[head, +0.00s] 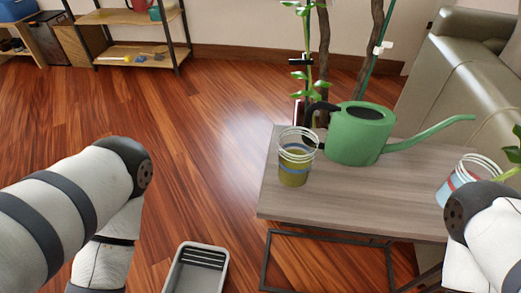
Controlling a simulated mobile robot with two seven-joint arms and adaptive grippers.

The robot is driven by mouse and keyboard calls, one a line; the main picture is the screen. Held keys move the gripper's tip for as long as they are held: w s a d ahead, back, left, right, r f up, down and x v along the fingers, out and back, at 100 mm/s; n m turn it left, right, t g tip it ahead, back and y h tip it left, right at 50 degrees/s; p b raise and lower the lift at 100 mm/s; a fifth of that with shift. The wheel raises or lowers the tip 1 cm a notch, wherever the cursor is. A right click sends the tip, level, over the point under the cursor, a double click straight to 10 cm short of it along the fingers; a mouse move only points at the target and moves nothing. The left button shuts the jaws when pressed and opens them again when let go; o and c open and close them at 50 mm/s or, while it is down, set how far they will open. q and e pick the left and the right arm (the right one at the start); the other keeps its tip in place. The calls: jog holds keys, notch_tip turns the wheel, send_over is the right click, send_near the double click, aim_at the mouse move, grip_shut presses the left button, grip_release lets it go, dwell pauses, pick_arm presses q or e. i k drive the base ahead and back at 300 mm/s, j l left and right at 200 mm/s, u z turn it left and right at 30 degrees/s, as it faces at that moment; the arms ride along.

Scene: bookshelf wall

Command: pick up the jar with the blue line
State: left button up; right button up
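A clear jar (294,169) with white rings at its rim and olive-green contents stands upright near the left end of the table (345,205). A thin bluish line seems to run around it just above the contents. A second clear jar (461,177) with white rings, a red band and a pale blue part stands at the table's right side, partly hidden by my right arm. Both of my arms show at the lower left and lower right, but neither gripper is in view. Neither arm touches the olive jar.
A green watering can (361,134) stands just right of and behind the olive jar, its spout pointing right. A grey tray (197,270) lies on the floor left of the table. A plant (304,65) rises behind the table, and a sofa (455,85) stands behind right. The wooden floor at left is open.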

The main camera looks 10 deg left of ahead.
aim_at(297, 145)
jog(key=k+u, duration=0.25)
jog(key=u, duration=0.25)
jog(key=k+j+u, duration=0.1)
jog(key=k+u, duration=0.15)
jog(key=u, duration=0.25)
